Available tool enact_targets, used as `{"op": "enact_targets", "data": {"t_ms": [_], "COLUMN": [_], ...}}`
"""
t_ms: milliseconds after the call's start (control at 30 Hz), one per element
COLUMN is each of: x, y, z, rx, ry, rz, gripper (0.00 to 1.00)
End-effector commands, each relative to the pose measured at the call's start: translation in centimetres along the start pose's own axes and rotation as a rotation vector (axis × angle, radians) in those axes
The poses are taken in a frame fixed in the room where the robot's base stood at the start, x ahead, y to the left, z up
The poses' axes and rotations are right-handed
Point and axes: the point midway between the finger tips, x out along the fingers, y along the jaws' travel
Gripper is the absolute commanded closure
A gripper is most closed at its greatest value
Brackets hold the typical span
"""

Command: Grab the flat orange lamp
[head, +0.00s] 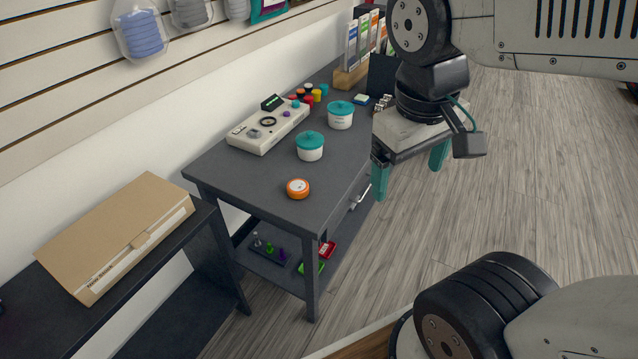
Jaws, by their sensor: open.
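The flat orange lamp (298,188) is a small round orange disc with a pale top. It lies near the front corner of the dark grey table (240,176) in the head view. My gripper (410,165) has two teal fingers that stand apart with nothing between them. It hangs to the right of the lamp, past the table's right edge, well apart from it. Nothing hides the lamp.
Two white tubs with teal lids (310,146) (340,115) stand behind the lamp. A beige device (268,128) sits behind them on the left, near several small colored caps (307,93). A cardboard box (115,235) lies on a dark shelf at left. The tabletop around the lamp is clear.

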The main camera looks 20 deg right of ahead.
Motion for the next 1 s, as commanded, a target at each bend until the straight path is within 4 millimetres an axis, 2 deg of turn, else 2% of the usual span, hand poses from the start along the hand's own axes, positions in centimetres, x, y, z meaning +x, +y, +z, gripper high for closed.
{"op": "enact_targets", "data": {"t_ms": [167,300,400,533,667,767,900,1000], "x": [2.6,4.6,6.2,8.8,12.1,15.2,20.6,24.6], "y": [3.2,5.4,6.3,6.4,5.2,3.3,-0.5,-3.5], "z": [-3.4,-7.3,-10.5,-15.2,-20.0,-23.4,-27.4,-29.1], "rx": [-0.198,-0.402,-0.565,-0.796,-1.047,-1.252,-1.551,-1.748], "ry": [-0.156,-0.266,-0.331,-0.401,-0.451,-0.475,-0.484,-0.475], "rz": [0.229,0.427,0.563,0.728,0.881,0.988,1.116,1.183], "gripper": [0.13,0.13,0.13,0.13,0.13,0.13,0.13,0.13]}}
